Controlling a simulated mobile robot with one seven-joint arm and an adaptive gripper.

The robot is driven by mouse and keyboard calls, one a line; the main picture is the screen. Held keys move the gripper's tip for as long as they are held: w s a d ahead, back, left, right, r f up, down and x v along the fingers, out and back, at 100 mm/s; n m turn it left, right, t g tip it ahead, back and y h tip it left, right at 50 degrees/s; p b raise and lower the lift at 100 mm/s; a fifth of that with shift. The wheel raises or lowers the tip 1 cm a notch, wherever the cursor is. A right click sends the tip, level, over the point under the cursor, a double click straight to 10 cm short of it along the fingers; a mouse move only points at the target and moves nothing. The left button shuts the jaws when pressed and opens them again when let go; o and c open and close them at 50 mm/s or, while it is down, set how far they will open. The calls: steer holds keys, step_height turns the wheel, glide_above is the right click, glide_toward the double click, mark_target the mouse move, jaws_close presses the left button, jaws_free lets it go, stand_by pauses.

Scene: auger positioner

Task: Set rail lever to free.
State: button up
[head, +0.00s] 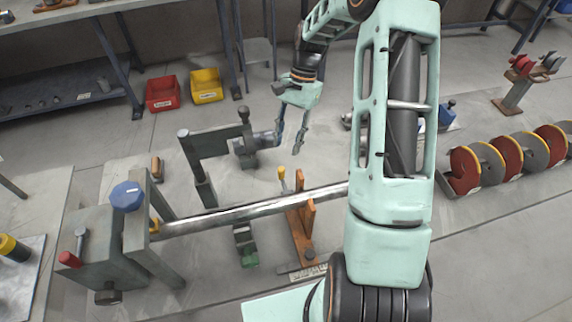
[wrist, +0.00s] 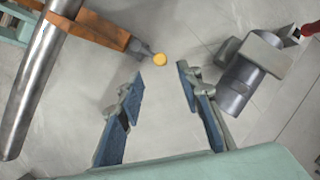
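A lever with a yellow tip (head: 281,173) stands at the orange rest (head: 308,222) that carries the long metal shaft (head: 260,209). I take it as the rail lever; the small label (head: 308,272) at the rest's foot is too small to read. My gripper (head: 288,146) is open and empty, pointing down above and behind the lever. In the wrist view the yellow tip (wrist: 160,60) shows just past the gap between the open fingertips (wrist: 158,77). No contact with the lever shows.
A grey post bracket (head: 215,145) with a cylinder (head: 244,147) stands left of my gripper. The cylinder shows at right in the wrist view (wrist: 236,88). A blue knob (head: 127,196) and red-tipped handle (head: 70,259) are on the left fixture. Red-grey discs (head: 490,163) lie right.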

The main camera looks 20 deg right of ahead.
mark_target(281, 168)
steer(key=p+x, duration=0.1)
steer(key=x, duration=0.8)
steer(key=shift+s+a+f, duration=0.1)
steer(key=shift+a+f, duration=0.05)
steer(key=shift+f, duration=0.25)
jaws_close()
